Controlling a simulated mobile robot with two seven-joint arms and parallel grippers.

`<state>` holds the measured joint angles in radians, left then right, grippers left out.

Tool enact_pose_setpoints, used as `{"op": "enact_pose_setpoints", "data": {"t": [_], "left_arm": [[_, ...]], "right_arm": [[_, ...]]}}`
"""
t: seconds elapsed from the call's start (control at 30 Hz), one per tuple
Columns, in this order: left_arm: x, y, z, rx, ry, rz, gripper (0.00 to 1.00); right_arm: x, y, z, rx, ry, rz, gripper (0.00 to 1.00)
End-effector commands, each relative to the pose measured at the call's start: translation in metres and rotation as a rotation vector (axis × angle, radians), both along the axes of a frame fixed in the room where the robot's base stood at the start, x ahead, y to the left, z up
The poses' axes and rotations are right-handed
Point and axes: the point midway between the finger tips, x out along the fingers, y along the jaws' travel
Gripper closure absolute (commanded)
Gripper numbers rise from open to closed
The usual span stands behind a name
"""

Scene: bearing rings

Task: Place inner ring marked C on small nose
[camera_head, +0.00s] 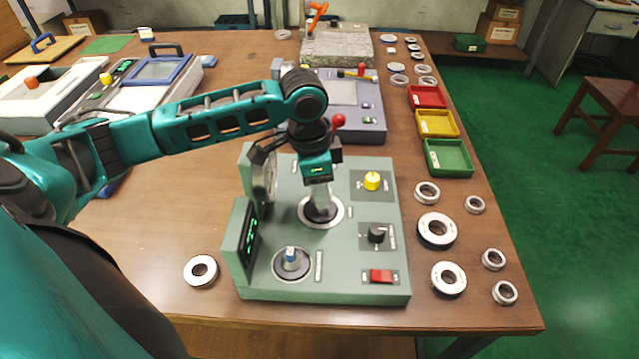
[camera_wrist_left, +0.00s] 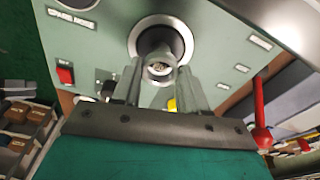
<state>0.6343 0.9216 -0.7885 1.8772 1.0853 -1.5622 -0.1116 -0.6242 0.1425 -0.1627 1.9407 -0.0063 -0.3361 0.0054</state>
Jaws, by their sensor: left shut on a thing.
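My left gripper (camera_head: 321,186) points down over the green machine (camera_head: 345,270). Its fingers (camera_wrist_left: 160,88) are shut on the upright metal nose (camera_wrist_left: 158,70), which stands over a pale round collar (camera_head: 320,214). No ring is clear between the fingers. A second nose (camera_head: 291,256) with a bluish tip stands in a dark seat at the machine's front left; the wrist view shows a "SPARE NOSE" label (camera_wrist_left: 72,18) near its seat. Small loose rings lie on the right of the table, among them one ring (camera_head: 475,204) and another (camera_head: 504,292). Their letters are unreadable. My right gripper is not in view.
Larger bearings (camera_head: 436,231) lie among the small rings. Red, yellow and green trays (camera_head: 449,157) stand behind them. A red-knobbed lever (camera_head: 338,120) rises beside my gripper. One ring (camera_head: 201,270) lies left of the machine, with bare table around it.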

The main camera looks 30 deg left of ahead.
Motion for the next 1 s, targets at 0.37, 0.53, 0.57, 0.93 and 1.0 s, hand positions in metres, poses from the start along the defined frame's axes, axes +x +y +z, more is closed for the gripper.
{"op": "enact_pose_setpoints", "data": {"t": [0.37, 0.53, 0.57, 0.93, 1.0], "left_arm": [[0.000, 0.000, -0.004, 0.001, 0.001, 0.000, 0.88], [0.000, 0.000, -0.010, 0.001, 0.002, 0.001, 0.88], [0.000, 0.000, -0.011, 0.001, 0.002, 0.001, 0.88], [0.000, 0.000, -0.016, -0.001, -0.001, -0.001, 0.88], [0.000, 0.000, -0.015, -0.001, -0.001, 0.000, 0.88]], "right_arm": [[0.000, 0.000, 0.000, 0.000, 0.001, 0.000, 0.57], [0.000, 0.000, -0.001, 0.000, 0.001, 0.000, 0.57], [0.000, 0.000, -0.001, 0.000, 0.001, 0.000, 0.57], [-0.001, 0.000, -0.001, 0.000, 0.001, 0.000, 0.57], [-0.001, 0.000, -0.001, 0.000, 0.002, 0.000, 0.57]]}}
